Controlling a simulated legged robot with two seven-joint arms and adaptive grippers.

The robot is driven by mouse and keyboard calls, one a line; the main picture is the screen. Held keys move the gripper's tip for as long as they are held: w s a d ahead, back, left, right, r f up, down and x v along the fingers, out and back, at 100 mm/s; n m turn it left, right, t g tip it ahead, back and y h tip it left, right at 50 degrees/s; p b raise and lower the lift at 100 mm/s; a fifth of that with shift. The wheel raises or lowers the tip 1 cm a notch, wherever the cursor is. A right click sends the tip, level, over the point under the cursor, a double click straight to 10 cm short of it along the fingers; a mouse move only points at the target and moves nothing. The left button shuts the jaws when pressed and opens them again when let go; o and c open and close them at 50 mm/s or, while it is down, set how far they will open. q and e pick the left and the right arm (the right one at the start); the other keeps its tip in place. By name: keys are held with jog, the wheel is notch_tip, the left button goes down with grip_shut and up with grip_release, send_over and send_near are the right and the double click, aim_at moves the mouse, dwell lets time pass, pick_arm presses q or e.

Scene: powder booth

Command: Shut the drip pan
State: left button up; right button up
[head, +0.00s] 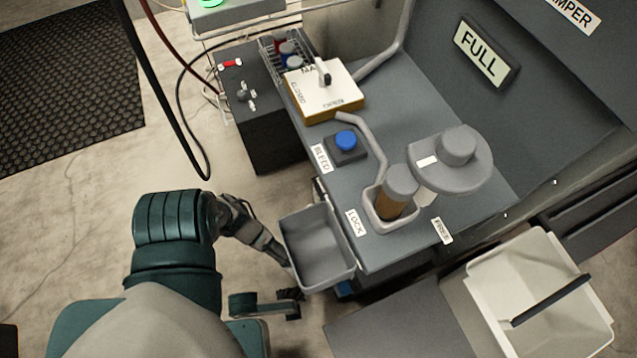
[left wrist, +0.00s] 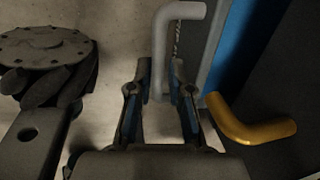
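The drip pan (head: 303,275) is an open grey tray, empty inside. It sticks out from the front left side of the grey bench in the head view. My left arm reaches in from the left, and its gripper (head: 283,256) is low beside the pan's left wall, partly hidden by it. In the left wrist view the gripper (left wrist: 160,72) has its two fingers apart. A bent grey bar (left wrist: 160,45) runs down between or just beyond the fingertips; contact cannot be told. My right gripper is not in view.
A yellow bent handle (left wrist: 255,131) and a blue panel (left wrist: 232,45) are close right of the fingers. The bench (head: 400,110) carries a blue button (head: 345,140) and a cup holding a brown-and-grey cylinder (head: 396,195). A white bin (head: 490,290) stands at right.

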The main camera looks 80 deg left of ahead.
pick_arm(q)
jog(key=shift+o, duration=0.9)
jog(key=shift+a, duration=0.15)
jog(key=shift+s, duration=0.1)
jog(key=shift+r, duration=0.15)
notch_tip(320, 180, up, 11)
jog(key=s, duration=0.2)
jog(key=shift+d+r, duration=0.2)
